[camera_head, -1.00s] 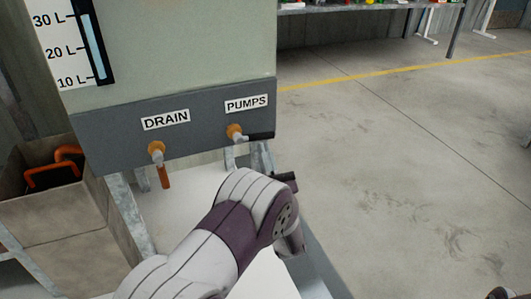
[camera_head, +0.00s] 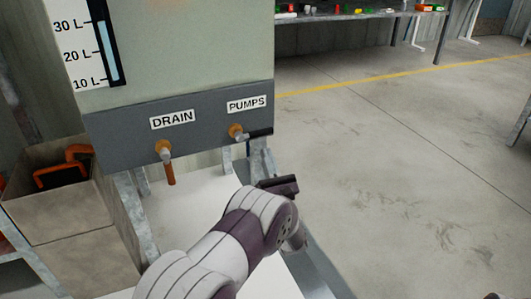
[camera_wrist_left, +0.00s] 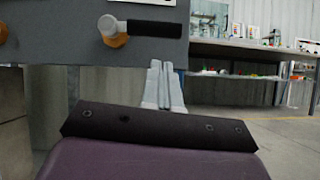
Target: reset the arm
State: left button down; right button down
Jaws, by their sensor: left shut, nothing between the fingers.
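My left arm comes in from the bottom of the head view, and my left gripper (camera_head: 278,185) is at its end, in front of the tank's right lower corner. In the left wrist view its pale fingers (camera_wrist_left: 163,68) are together with nothing between them. They point toward the tank, below and right of the black-handled PUMPS valve (camera_wrist_left: 135,28), and look apart from it. That valve (camera_head: 240,133) has its handle level, pointing right. My right gripper is not in view.
The tank (camera_head: 185,45) with its litre gauge stands on a metal frame (camera_head: 140,225). A bin (camera_head: 60,215) holding an orange-handled thing is at the left. A workbench (camera_head: 350,16) with small coloured parts is at the back. The floor (camera_head: 400,150) at the right is clear.

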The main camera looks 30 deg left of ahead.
pick_arm(q)
jog(key=p+v, duration=0.4)
jog(key=v, duration=0.6)
jog(key=shift+w+d+f+m, duration=0.15)
jog(key=shift+d+f+m, duration=0.15)
jog(key=shift+f, duration=0.15)
